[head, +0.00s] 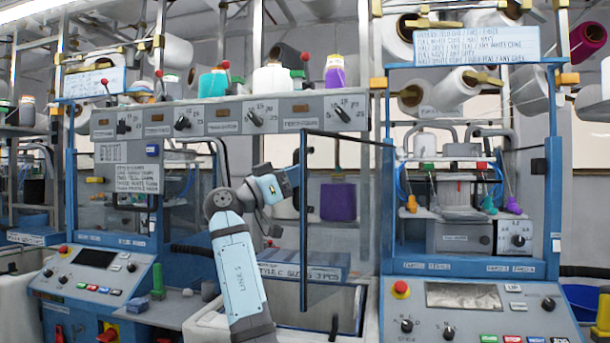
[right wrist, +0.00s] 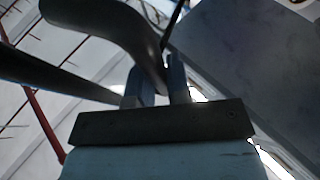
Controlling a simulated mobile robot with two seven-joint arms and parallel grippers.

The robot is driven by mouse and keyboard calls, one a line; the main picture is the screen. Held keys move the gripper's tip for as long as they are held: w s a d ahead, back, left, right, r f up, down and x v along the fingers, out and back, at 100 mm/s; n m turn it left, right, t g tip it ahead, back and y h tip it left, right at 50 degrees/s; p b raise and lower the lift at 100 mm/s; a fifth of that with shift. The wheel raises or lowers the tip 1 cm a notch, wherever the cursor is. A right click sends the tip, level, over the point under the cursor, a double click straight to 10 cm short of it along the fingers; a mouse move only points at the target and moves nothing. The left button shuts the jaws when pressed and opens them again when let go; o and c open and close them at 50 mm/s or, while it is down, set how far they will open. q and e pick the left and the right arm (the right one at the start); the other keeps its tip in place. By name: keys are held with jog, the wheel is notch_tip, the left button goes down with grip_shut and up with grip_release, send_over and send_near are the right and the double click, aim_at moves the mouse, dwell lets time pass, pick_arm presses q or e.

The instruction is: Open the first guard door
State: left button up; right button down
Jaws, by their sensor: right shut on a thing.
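My right gripper (head: 296,172) is at that free edge, at about mid-upper height. In the right wrist view my right gripper (right wrist: 160,85) is shut on a dark bar (right wrist: 143,42), seemingly the door's handle. The exact grip is partly hidden in the head view. My left gripper is not in view.
A control panel (head: 95,258) with a red button stands at lower left. Another control panel (head: 463,296) is at lower right, below the right machine (head: 466,225). Knobs line the grey beam (head: 230,118) above. Yarn cones stand on top.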

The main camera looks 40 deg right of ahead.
jog(key=shift+w, duration=0.1)
jog(key=c, duration=1.4)
grip_release()
jog(key=v, duration=1.3)
jog(key=shift+a, duration=0.4)
jog(key=shift+w+f, duration=0.1)
